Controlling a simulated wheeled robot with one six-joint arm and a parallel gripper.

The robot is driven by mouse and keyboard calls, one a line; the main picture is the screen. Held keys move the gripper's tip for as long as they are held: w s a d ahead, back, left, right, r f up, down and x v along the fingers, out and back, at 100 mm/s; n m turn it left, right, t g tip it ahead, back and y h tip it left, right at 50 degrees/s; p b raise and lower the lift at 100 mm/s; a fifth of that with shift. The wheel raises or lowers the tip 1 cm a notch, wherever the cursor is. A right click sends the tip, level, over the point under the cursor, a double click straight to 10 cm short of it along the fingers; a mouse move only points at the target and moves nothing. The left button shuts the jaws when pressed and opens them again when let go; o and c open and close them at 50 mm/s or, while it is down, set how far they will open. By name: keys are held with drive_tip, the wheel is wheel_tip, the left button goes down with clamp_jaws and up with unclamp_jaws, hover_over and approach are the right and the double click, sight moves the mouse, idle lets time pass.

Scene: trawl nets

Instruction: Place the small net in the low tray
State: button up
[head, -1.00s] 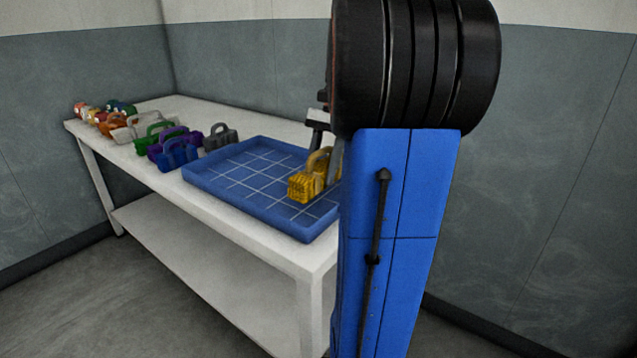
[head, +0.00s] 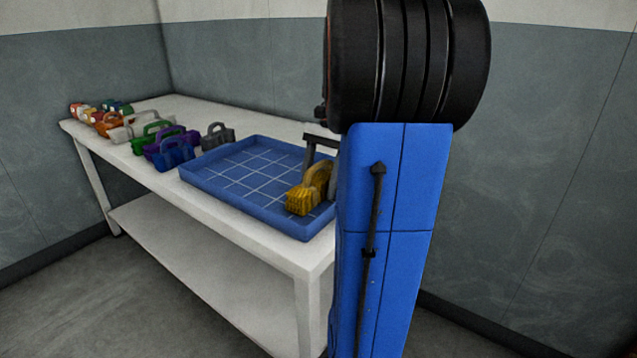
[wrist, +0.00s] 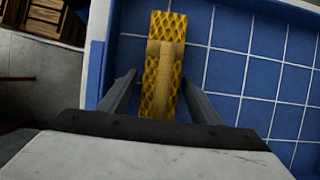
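The small net is a yellow netted bundle with a tan handle (head: 304,201), lying in the blue low tray (head: 236,205) near its right end. It also shows in the wrist view (wrist: 165,33), long side running away from me, with the blue gridded tray floor (wrist: 231,70) around it. My gripper (head: 320,172) is over the net, partly hidden behind my blue arm link. In the wrist view my gripper's fingers (wrist: 159,74) are apart on either side of the net, with blue floor showing between them and it. The net's near end is hidden by my gripper.
The tray stands on a white table (head: 230,228) with a lower shelf. Left of the tray are a grey bundle (head: 217,137), a blue one (head: 174,154), a purple one (head: 160,148), a green one (head: 150,138) and several others farther left. Wooden crates (wrist: 45,20) show in the wrist view.

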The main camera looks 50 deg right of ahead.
drive_tip(key=shift+r, duration=0.1)
drive_tip(key=v, duration=1.2)
drive_tip(key=shift+r, duration=0.1)
idle(0.3)
